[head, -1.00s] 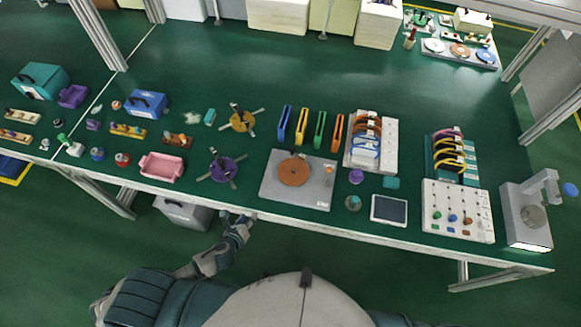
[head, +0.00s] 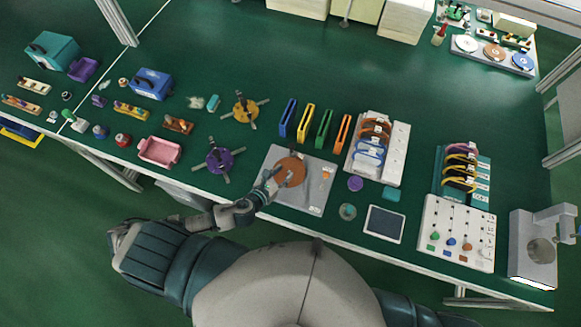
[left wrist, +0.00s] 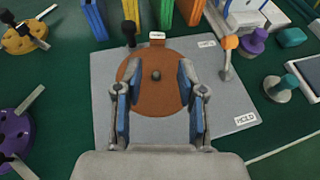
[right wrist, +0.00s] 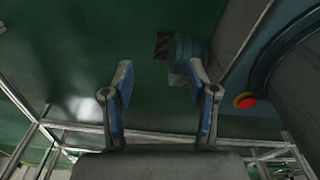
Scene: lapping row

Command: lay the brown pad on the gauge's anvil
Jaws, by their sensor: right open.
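The brown pad (head: 291,171) is a flat round disc with a small dark knob at its centre. It lies on a grey plate (head: 318,197) in the head view, and the pad also shows in the left wrist view (left wrist: 150,97). My left gripper (head: 269,184) is at the pad's near left edge in the head view. In the left wrist view its fingers (left wrist: 155,82) are apart, over the pad on either side of the knob. The grey C-shaped gauge (head: 520,245) stands at the table's right end, with a round anvil (head: 541,250). My right gripper (right wrist: 160,78) is open and empty.
Between pad and gauge stand a purple knob (head: 355,184), a small dark-screened tablet (head: 384,224) and a white control panel (head: 458,232). Coloured upright holders (head: 305,123) stand behind the plate. A purple spoked fixture (head: 219,160) is left of it.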

